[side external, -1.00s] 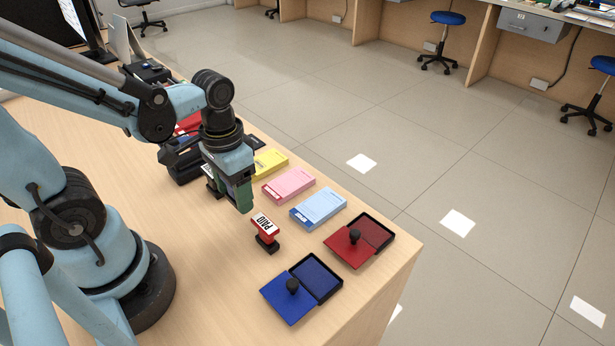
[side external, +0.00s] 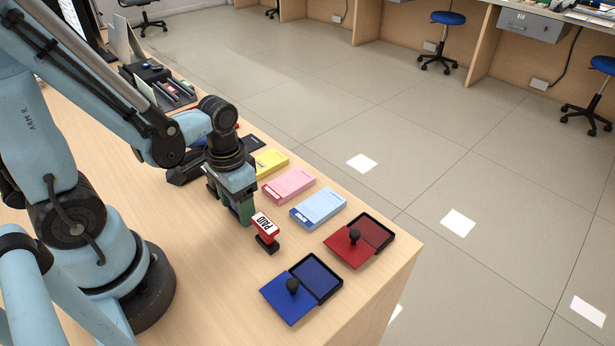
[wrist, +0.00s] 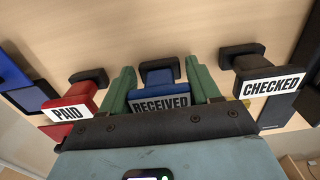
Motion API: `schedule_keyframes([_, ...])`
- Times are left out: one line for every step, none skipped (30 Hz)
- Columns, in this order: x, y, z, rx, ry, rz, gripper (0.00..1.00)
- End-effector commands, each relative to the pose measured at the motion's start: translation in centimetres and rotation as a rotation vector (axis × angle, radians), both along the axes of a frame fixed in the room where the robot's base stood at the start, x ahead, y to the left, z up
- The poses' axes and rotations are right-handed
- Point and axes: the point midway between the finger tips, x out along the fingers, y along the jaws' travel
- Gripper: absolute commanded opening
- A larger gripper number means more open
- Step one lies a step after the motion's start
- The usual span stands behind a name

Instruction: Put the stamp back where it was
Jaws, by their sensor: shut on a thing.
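My gripper (side external: 246,214) has green fingers pointing down, low over the counter beside the red PAID stamp (side external: 266,229). In the wrist view my gripper (wrist: 163,88) is shut on the blue RECEIVED stamp (wrist: 160,102), with one finger on each side of it. In the side view that stamp is hidden by the fingers. In the wrist view the red PAID stamp (wrist: 68,112) is to its left and the black CHECKED stamp (wrist: 268,84) to its right. I cannot tell whether the RECEIVED stamp's base touches the counter.
A blue ink pad (side external: 318,277) and a red ink pad (side external: 375,232) lie open near the counter's end. Light blue (side external: 318,208), pink (side external: 288,185) and yellow (side external: 269,161) pads of slips lie behind the stamps. Bare counter (side external: 205,265) lies in front.

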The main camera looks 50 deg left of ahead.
Motion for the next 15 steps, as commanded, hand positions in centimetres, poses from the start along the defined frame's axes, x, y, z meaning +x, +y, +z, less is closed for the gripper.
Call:
schedule_keyframes([0.0,0.0,-0.02,0.0,0.0,0.0,0.42])
schedule_keyframes([0.0,0.0,-0.08,0.0,0.0,0.0,0.42])
schedule_keyframes([0.0,0.0,-0.19,0.0,0.0,0.0,0.42])
schedule_keyframes([0.0,0.0,-0.28,0.0,0.0,0.0,0.42])
schedule_keyframes([0.01,0.0,-0.35,0.0,0.0,0.0,0.42])
schedule_keyframes([0.02,0.0,-0.37,0.0,0.0,0.0,0.65])
schedule_keyframes([0.02,0.0,-0.36,0.0,0.0,0.0,0.69])
schedule_keyframes([0.01,0.0,-0.35,0.0,0.0,0.0,0.74])
schedule_keyframes([0.01,0.0,-0.35,0.0,0.0,0.0,0.8])
schedule_keyframes([0.0,0.0,-0.35,0.0,0.0,0.0,0.85])
schedule_keyframes([0.0,0.0,-0.35,0.0,0.0,0.0,0.87])
schedule_keyframes([0.0,0.0,-0.35,0.0,0.0,0.0,0.87])
schedule_keyframes([0.0,0.0,-0.35,0.0,0.0,0.0,0.87])
schedule_keyframes([0.0,0.0,-0.35,0.0,0.0,0.0,0.87])
schedule_keyframes([0.0,0.0,-0.34,0.0,0.0,0.0,0.87])
